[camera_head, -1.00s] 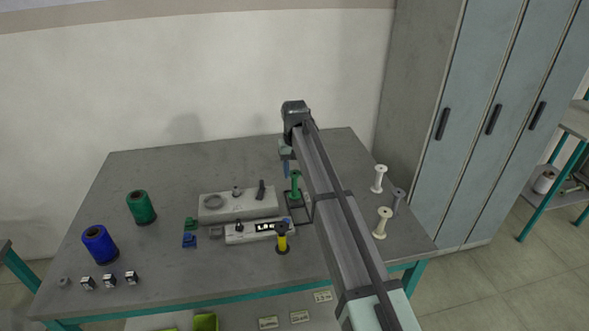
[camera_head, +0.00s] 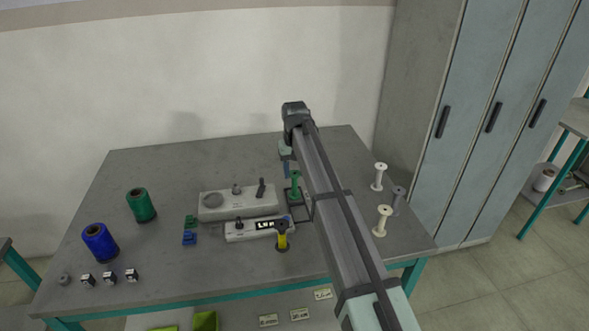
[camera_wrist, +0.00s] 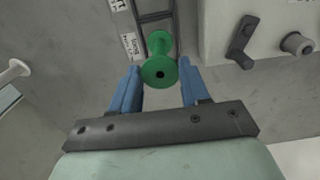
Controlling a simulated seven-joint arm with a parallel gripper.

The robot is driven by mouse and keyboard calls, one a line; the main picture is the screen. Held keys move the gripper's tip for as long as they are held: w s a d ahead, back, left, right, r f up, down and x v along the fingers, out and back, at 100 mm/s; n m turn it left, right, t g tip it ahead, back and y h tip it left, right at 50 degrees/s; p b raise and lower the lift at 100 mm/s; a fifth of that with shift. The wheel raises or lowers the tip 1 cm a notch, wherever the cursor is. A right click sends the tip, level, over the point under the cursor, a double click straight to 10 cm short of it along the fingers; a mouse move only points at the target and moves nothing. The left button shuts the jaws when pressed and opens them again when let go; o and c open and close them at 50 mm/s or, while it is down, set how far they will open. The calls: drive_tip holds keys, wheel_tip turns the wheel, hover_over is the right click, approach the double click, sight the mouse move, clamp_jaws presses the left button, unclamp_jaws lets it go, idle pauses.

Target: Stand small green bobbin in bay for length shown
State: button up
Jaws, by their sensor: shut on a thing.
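The small green bobbin (camera_head: 295,184) is upright at the dark bay rack (camera_head: 306,215), beside my arm. In the wrist view, the green bobbin (camera_wrist: 160,70) is between the two blue fingers of my gripper (camera_wrist: 158,84), which is shut on it. The dark rack frame (camera_wrist: 154,17) lies beyond the bobbin, with white labels (camera_wrist: 131,46) beside it. I cannot tell whether the bobbin touches the rack floor.
The grey winder (camera_head: 238,205) stands left of the rack. A yellow bobbin (camera_head: 281,240) stands in front. Cream bobbins (camera_head: 382,222) and a grey one (camera_head: 398,200) stand at the right. Green (camera_head: 141,205) and blue spools (camera_head: 100,243) are at the left. The back left tabletop is clear.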

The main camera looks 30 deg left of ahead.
drive_tip(key=o, duration=0.9)
drive_tip(key=shift+r, duration=0.1)
drive_tip(key=shift+r, duration=3.45)
